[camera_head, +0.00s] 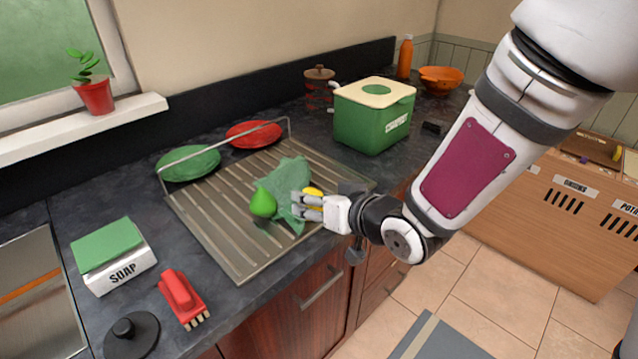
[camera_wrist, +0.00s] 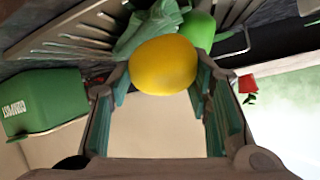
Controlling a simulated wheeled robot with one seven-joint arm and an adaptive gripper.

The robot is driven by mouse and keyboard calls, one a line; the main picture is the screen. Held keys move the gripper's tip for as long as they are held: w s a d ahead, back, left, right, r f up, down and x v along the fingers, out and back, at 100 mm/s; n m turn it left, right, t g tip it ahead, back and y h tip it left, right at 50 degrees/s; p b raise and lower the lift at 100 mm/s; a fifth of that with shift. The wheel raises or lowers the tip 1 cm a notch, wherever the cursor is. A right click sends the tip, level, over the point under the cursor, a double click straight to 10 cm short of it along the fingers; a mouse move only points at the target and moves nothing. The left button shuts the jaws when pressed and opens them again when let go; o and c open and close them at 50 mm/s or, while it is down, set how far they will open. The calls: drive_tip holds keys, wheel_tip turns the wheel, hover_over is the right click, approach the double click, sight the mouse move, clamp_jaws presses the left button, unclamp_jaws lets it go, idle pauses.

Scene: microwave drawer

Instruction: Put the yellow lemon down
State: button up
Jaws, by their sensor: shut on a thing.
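The yellow lemon (camera_wrist: 163,65) is between the fingertips of my gripper (camera_wrist: 163,90) in the wrist view. In the head view only a small part of the lemon (camera_head: 313,191) shows behind the fingers of my gripper (camera_head: 308,205). My gripper is shut on the lemon, at the right part of the drying rack. Whether the lemon touches the cloth or rack is unclear. A green cloth (camera_head: 287,183) lies on the ribbed drying rack (camera_head: 213,231). A green pear-like fruit (camera_head: 263,203) lies on the cloth, left of my gripper.
Green (camera_head: 188,164) and red plates (camera_head: 254,133) stand at the rack's back. A green compost bin (camera_head: 366,128) is behind my gripper. The rack's front left is bare.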

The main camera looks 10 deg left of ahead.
sight(328, 190)
drive_tip(key=shift+w+f+b, duration=0.15)
drive_tip(key=shift+w+b, duration=0.2)
drive_tip(key=shift+w, duration=0.1)
drive_tip(key=w, duration=0.8)
drive_tip(key=w+d+f+p, duration=0.1)
drive_tip(key=w, duration=0.3)
drive_tip(key=shift+w, duration=0.35)
drive_tip(key=shift+w+f, duration=0.15)
drive_tip(key=shift+f, duration=1.6)
drive_tip(key=shift+f, duration=0.2)
drive_tip(key=o, duration=1)
drive_tip(key=shift+o, duration=0.2)
